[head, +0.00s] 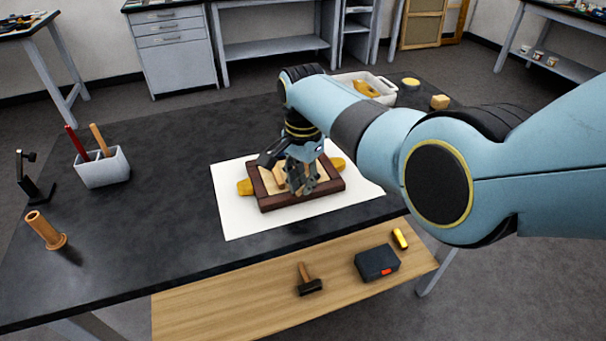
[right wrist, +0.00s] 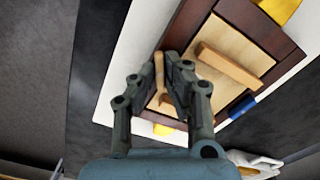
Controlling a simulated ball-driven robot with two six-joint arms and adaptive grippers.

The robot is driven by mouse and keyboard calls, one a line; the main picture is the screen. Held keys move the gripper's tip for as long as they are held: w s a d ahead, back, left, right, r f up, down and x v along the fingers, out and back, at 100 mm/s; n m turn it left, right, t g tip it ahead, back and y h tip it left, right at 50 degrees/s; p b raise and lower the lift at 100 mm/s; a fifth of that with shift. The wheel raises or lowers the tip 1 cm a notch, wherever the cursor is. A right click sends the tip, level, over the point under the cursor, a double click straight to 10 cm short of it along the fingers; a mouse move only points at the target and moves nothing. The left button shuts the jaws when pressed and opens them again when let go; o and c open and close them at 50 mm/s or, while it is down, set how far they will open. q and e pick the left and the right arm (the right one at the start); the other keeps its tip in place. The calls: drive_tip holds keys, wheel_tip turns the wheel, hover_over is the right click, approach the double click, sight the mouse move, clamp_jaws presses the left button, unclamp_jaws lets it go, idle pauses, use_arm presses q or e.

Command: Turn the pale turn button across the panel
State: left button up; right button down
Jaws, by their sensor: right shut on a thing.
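A dark wooden frame (head: 325,187) with a pale panel lies flat on a white sheet (head: 234,208); the frame also shows in the right wrist view (right wrist: 225,10). My right gripper (head: 299,184) is down over the panel. In the right wrist view my right gripper (right wrist: 168,78) is shut on a narrow pale turn button (right wrist: 159,70), partly hidden by the fingers. A second pale wooden bar (right wrist: 228,66) lies on the panel (right wrist: 238,47), apart from the fingers. My left gripper is not in view.
Yellow blocks (head: 244,187) show at the frame's sides. A white tray (head: 384,93) is behind. A hammer (head: 309,285) and a dark box (head: 377,263) lie on the lower shelf.

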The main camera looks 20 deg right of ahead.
drive_tip(key=n+p, duration=0.2)
drive_tip(key=n, duration=0.3)
drive_tip(key=shift+r+n, duration=0.1)
drive_tip(key=shift+n, duration=0.2)
drive_tip(key=n, duration=0.4)
drive_tip(key=shift+n+p, duration=0.4)
drive_tip(key=c, duration=1.4)
unclamp_jaws()
wheel_tip(320, 180, up, 12)
